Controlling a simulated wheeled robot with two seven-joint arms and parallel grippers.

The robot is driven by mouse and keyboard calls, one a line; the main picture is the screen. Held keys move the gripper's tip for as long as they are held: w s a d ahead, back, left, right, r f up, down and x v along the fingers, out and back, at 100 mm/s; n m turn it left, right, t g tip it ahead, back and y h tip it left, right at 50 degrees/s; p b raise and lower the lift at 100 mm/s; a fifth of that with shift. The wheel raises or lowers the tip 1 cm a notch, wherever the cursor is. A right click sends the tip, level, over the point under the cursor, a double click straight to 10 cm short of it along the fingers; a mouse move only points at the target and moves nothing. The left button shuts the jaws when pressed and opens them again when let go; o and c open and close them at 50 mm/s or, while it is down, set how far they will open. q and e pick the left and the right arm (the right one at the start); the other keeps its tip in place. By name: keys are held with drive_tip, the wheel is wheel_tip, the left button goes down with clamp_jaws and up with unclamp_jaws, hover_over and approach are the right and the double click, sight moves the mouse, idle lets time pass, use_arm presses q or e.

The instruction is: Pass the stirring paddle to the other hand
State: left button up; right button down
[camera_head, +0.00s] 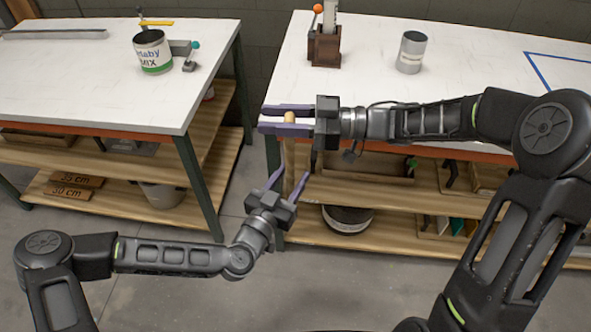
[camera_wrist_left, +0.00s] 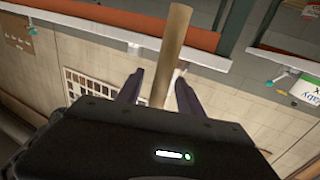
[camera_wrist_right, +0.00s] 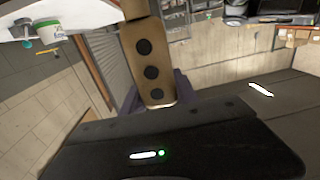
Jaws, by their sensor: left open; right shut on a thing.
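The wooden stirring paddle (camera_head: 290,117) is between the purple fingers of my right gripper (camera_head: 264,117), which is shut on it above the right table's front left corner. In the right wrist view its broad part with several dark round holes (camera_wrist_right: 148,60) stands up between the fingers. My left gripper (camera_head: 289,176) is open and empty, below the right gripper, fingers pointing up. In the left wrist view the paddle's shaft (camera_wrist_left: 172,50) lies between the two open fingers in the picture; I cannot tell whether it is within them or beyond.
A white-topped table (camera_head: 85,85) at left bears a labelled paint can (camera_head: 152,52) and small tools. The right table (camera_head: 470,60) bears a brown block holder (camera_head: 325,47) and a grey can (camera_head: 411,52). Both have lower shelves. A floor gap (camera_head: 238,165) separates the tables.

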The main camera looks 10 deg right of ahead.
use_arm(q)
drive_tip(key=shift+x, duration=1.15)
drive_tip(key=shift+c, duration=0.5)
clamp_jaws()
use_arm(e)
drive_tip(key=c, duration=0.9)
unclamp_jaws()
drive_tip(key=shift+o, duration=0.2)
drive_tip(key=shift+d, duration=0.1)
drive_tip(key=v, duration=1.1)
drive_tip(key=shift+d, duration=0.4)
